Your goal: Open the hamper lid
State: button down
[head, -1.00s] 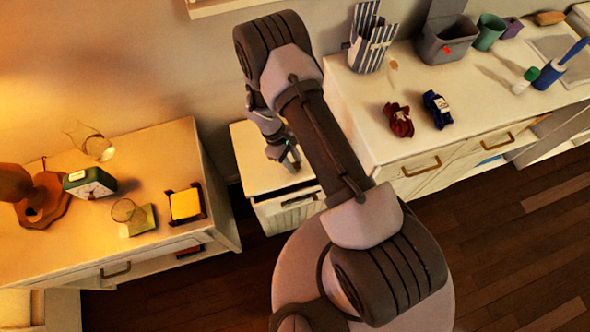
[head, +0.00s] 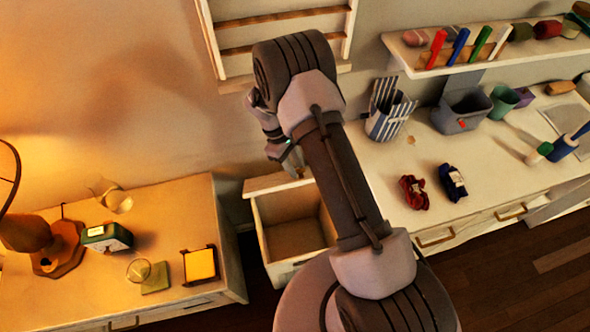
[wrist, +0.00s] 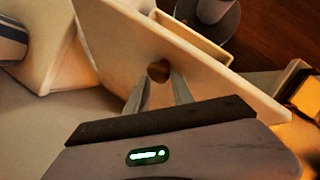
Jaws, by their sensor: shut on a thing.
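The hamper (head: 280,270) is a cream box between the two cabinets in the head view, and its inside is visible and looks empty. Its lid (head: 268,184) is raised and tilted up at the back of the box. In the wrist view the lid (wrist: 215,85) is a slanting pale panel with a round brown knob (wrist: 158,70). My gripper (wrist: 162,88) is shut on the knob, one finger on each side. In the head view my gripper (head: 297,168) is at the raised lid, partly hidden by my arm.
A low cabinet (head: 60,295) at left holds a lamp, a clock (head: 107,237), glasses and a yellow block (head: 201,265). A counter (head: 395,215) at right holds red and blue bundles and bins. A wall frame (head: 280,20) is above the hamper.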

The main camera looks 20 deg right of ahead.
jog(key=shift+w+d, duration=0.25)
jog(key=shift+w, duration=0.2)
jog(key=shift+s, duration=0.1)
jog(key=c, duration=1.3)
grip_release()
jog(key=shift+d+f, duration=0.1)
jog(key=shift+d, duration=0.05)
jog(key=shift+o, duration=1.2)
jog(key=shift+w+d+f, duration=0.1)
jog(key=shift+w+d, duration=0.15)
jog(key=shift+d, duration=0.05)
jog(key=shift+s+a, duration=0.1)
jog(key=shift+a, duration=0.15)
jog(key=shift+a, duration=0.1)
